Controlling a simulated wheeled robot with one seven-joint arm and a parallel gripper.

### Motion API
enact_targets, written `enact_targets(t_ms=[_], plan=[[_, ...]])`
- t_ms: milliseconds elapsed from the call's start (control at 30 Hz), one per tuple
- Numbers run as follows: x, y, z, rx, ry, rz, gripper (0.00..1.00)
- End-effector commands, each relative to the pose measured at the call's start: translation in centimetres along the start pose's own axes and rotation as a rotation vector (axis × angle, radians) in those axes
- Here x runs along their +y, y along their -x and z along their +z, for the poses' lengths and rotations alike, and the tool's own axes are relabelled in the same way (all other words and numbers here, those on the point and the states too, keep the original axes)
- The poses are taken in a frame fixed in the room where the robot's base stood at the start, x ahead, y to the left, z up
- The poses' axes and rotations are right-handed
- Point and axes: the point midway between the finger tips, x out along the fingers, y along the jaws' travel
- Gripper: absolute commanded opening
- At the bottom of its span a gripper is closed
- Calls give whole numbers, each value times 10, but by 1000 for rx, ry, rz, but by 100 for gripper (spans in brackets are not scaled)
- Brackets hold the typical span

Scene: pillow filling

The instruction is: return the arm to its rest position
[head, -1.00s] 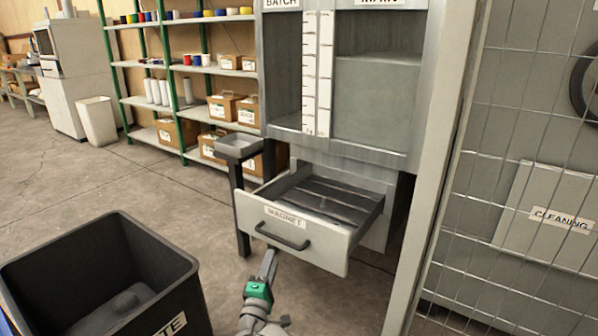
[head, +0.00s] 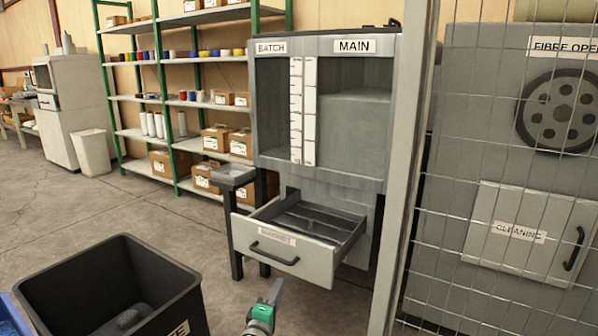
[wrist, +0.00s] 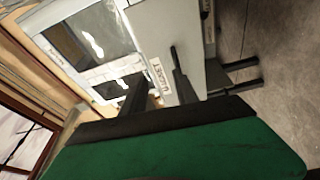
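My arm reaches up from the bottom middle of the head view. My gripper (head: 275,290), grey with a green block behind it, is in front of and below the open drawer, apart from its handle. From the head it shows as one narrow grey shape. The wrist view shows the green casing with a dark bar across it, and the drawer front (wrist: 163,75) with its black handle beyond. In the head view the grey drawer (head: 330,266) stands pulled out from the cabinet.
The cabinet (head: 350,185) has BATCH and MAIN compartments. A black bin (head: 188,290) stands at lower left, close to my arm, with a dark lump inside. A post and wire mesh (head: 500,190) bound the right. Shelving (head: 190,100) is behind; open floor lies at left.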

Motion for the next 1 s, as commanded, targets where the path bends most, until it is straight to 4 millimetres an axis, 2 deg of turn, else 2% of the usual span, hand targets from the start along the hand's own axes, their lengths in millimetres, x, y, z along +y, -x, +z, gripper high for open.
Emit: enact_targets(t_ms=[33,167,267,367,467,500,567,600,667,700,800,900,1000], plan=[[20,-7,8,-26,-30,-20,36],[55,-23,38,-108,-134,-104,36],[89,-34,68,-191,-241,-189,36],[135,-38,105,-294,-377,-298,36],[195,-27,150,-418,-548,-438,36],[221,-15,169,-472,-624,-504,36],[260,9,194,-549,-734,-606,36],[284,30,208,-596,-800,-672,36],[320,65,226,-659,-888,-771,36],[342,91,235,-697,-937,-833,36],[385,156,250,-774,-1022,-971,36],[410,209,257,-826,-1059,-1070,36],[417,239,260,-854,-1068,-1125,36]])
